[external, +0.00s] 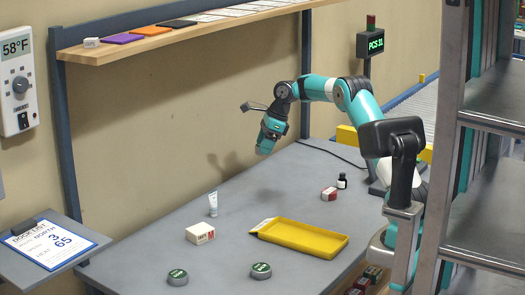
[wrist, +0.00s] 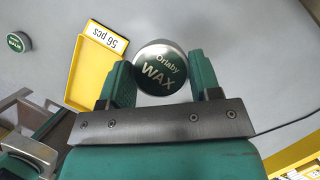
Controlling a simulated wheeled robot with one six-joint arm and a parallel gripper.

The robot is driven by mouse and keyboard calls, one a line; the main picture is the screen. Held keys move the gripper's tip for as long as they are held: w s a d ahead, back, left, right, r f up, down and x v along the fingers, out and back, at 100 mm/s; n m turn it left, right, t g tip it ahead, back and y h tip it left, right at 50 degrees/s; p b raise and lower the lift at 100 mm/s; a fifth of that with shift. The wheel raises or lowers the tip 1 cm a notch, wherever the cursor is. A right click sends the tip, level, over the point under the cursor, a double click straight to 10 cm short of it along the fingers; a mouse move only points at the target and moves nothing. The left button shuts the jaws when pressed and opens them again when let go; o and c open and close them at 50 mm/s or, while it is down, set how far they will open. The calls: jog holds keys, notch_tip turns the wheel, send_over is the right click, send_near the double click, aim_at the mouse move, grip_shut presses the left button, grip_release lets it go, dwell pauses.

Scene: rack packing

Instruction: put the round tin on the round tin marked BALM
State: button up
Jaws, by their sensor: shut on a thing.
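My gripper (external: 264,150) is raised above the back of the table, well clear of the tabletop. In the wrist view its two green fingers (wrist: 163,82) are shut on a round tin (wrist: 160,68) with a dark green lid reading Orlaby WAX and a silver rim. Two round tins with green lids rest apart on the table near its front: one at the left (external: 177,277) and one to its right (external: 261,270). Their lettering is too small to read in the external view. One tabletop tin also shows at the wrist view's left edge (wrist: 18,42), its label not clearly legible.
A yellow tray (external: 318,249) lies mid-table, with a white box (external: 200,233) and white tube (external: 213,203) to its left. A red-and-white box (external: 329,194) and dark bottle (external: 342,181) stand behind it. A shelf (external: 150,48) runs along the wall.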

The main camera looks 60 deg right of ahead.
jog(key=shift+r, duration=0.5)
jog(key=s+a+r+n+g+y+p, duration=0.15)
jog(key=a+n, duration=0.35)
jog(key=a, duration=0.7)
jog(key=n+g+h, duration=0.1)
jog(key=n+g, duration=0.4)
jog(key=n, duration=0.9)
send_over(262, 269)
jog(key=f, duration=1.4)
jog(key=shift+w+d, duration=0.4)
jog(key=shift+f, duration=2.4)
jog(key=shift+f, duration=0.1)
